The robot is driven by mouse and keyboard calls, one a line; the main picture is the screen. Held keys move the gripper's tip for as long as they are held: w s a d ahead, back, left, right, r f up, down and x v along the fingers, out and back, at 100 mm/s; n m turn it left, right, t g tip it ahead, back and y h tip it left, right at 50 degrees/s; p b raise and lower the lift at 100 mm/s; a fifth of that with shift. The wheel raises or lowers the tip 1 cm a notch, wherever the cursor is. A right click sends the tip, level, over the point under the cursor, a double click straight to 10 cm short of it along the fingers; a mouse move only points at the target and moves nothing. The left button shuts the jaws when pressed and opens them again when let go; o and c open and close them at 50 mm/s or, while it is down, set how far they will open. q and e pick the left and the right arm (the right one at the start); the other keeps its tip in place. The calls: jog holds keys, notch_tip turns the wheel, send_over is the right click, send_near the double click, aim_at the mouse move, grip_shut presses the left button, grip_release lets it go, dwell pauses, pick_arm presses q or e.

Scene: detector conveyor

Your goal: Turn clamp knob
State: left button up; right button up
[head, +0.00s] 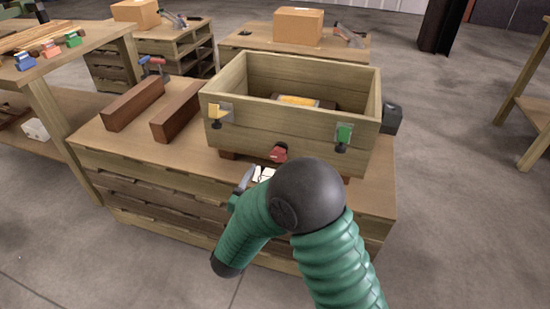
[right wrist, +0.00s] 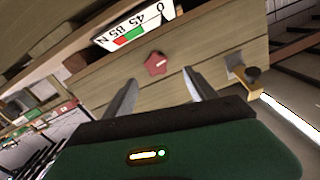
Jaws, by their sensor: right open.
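A red clamp knob (head: 279,153) is at the lower front of the wooden crate (head: 364,124). In the right wrist view the red knob (right wrist: 156,63) shows just beyond and between my fingers, apart from both. A white force scale (right wrist: 135,25) with green and red bands appears upside down beside it; part of it shows in the head view (head: 264,173). My right gripper (head: 248,182) is open and empty, in front of the crate, mostly hidden by my arm; its two fingers show in the wrist view (right wrist: 160,92). My left gripper is out of view.
The crate's front has a yellow clamp (head: 215,110) at left and a green clamp (head: 344,134) at right. Two brown wooden bars (head: 134,103) lie on the bench (head: 100,134) at left. A dark box (head: 392,118) is right of the crate. A yellow-topped item (head: 300,101) lies inside.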

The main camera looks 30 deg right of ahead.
aim_at(277, 158)
jog(key=b+x, duration=0.1)
jog(key=x, duration=0.5)
jog(key=b+x, duration=0.1)
jog(key=x, duration=0.2)
jog(key=shift+s+d+f+b, duration=0.3)
jog(key=shift+d+f+b, duration=0.05)
jog(key=shift+d, duration=0.05)
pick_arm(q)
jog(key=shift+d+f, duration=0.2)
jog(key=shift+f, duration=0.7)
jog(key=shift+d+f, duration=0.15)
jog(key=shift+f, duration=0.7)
pick_arm(e)
jog(key=shift+w+d+r, duration=0.2)
jog(key=shift+w+r, duration=0.1)
jog(key=shift+w, duration=0.25)
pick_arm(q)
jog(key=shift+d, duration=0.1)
pick_arm(e)
jog(key=shift+d, duration=0.1)
jog(key=shift+c, duration=0.2)
jog(key=shift+c, duration=1.2)
jog(key=shift+f, duration=0.1)
jog(key=c, duration=1.1)
jog(key=shift+m, duration=0.4)
